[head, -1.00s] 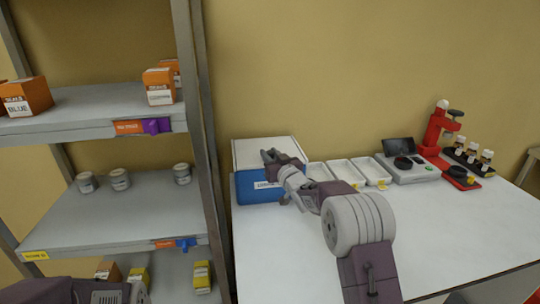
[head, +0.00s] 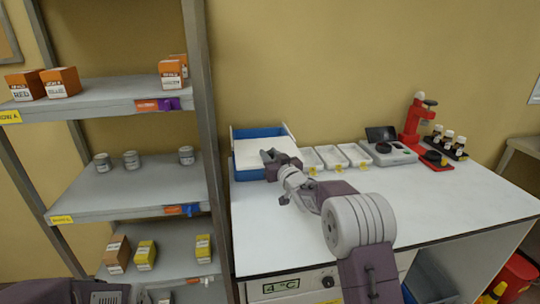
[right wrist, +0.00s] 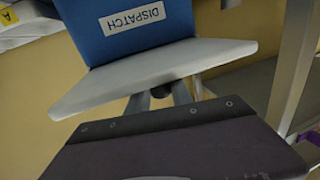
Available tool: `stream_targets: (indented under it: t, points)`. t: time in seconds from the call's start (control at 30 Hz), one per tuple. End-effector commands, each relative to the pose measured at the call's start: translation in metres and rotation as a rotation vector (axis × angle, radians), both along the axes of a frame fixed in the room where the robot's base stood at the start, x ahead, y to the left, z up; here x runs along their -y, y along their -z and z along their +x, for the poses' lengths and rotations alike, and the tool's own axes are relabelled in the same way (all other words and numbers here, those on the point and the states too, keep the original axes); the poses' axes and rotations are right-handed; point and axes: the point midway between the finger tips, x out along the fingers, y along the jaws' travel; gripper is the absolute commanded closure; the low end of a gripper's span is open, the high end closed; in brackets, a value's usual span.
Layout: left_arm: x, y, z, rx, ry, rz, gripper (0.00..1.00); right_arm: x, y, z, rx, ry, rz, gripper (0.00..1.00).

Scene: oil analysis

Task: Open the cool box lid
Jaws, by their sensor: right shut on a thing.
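The cool box (head: 250,175) is a blue box on the white table's left end, against the wall. Its white lid (head: 250,153) lies toward the front, and a blue strip of box shows behind it. My right gripper (head: 268,158) is at the lid's front right part and is shut on it. In the right wrist view, the lid (right wrist: 150,78) sticks out past the blue front wall with its upside-down DISPATCH label (right wrist: 132,18). The fingertips (right wrist: 160,95) are partly hidden by the lid. My left gripper is not in view.
White trays (head: 332,158), a scale (head: 388,152), a red press (head: 413,122) and small bottles (head: 447,140) stand to the right. A shelf rack (head: 205,130) stands close on the left. The front of the table (head: 440,205) is clear.

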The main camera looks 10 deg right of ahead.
Motion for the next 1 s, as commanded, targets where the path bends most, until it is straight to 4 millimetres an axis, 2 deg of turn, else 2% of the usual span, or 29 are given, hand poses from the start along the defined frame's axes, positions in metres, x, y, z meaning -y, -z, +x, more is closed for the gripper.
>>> stream_targets:
  t: [0.03, 0.17, 0.2, 0.27, 0.3, 0.67, 0.77, 1.0]
  points:
    - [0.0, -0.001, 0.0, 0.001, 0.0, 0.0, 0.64, 0.0, -0.005, 0.0, 0.011, -0.001, 0.003, 1.0]
    - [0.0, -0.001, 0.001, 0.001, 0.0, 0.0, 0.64, 0.0, -0.005, 0.0, 0.012, -0.001, 0.004, 1.0]
    - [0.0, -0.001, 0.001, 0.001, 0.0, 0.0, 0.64, 0.0, -0.005, 0.0, 0.011, -0.001, 0.003, 0.71]
    - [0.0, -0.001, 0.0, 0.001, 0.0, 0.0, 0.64, 0.0, -0.005, 0.0, 0.01, 0.0, 0.003, 0.54]
    - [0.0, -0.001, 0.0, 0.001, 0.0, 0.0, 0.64, 0.0, -0.005, 0.0, 0.01, -0.001, 0.002, 0.52]
    - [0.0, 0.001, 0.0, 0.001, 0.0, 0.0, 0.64, 0.001, -0.004, -0.004, 0.01, 0.0, 0.001, 0.52]
    - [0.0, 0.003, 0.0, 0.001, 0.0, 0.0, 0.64, 0.004, -0.004, -0.015, 0.01, 0.001, 0.001, 0.52]
    - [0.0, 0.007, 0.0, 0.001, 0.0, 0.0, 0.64, 0.013, -0.004, -0.056, 0.011, 0.001, 0.001, 0.52]
